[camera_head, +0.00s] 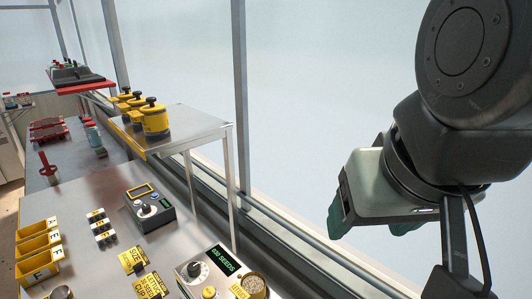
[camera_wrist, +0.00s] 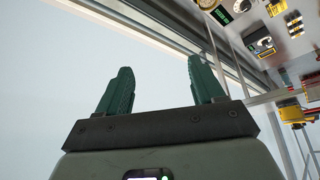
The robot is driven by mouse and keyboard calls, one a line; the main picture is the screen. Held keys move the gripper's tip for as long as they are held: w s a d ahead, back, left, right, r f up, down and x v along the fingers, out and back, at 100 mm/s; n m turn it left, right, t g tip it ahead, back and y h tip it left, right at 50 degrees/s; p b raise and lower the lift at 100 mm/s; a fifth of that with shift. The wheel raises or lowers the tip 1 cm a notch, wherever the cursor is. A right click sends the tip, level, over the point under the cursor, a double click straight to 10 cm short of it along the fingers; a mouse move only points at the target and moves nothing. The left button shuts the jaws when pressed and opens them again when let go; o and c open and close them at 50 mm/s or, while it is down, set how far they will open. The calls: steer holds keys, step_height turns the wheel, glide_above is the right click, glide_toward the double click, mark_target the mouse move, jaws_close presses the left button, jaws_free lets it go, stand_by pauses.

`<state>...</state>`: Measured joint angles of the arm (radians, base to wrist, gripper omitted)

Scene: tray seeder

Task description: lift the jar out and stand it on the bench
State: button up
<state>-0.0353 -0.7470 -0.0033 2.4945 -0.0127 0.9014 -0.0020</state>
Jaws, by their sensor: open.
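A round, yellow-rimmed vessel (camera_head: 253,284) with a grainy tan top sits in the right side of the device with the green "SEEDS" display (camera_head: 222,262). It may be the jar; its lower part is hidden in the device. Three yellow jars with black knobs (camera_head: 155,120) stand on the raised metal shelf (camera_head: 190,124); yellow shapes also show at the right of the wrist view (camera_wrist: 293,113). My gripper (camera_head: 372,226) is open and empty, right of the bench and well apart from it. Its green fingers show spread in the wrist view (camera_wrist: 160,68).
The metal bench (camera_head: 90,195) carries a dark knob box (camera_head: 150,208), yellow labelled bins (camera_head: 38,240), yellow cards (camera_head: 133,260) and small switches (camera_head: 101,227). Bare bench lies left of the knob box.

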steer(key=shift+o, duration=1.2)
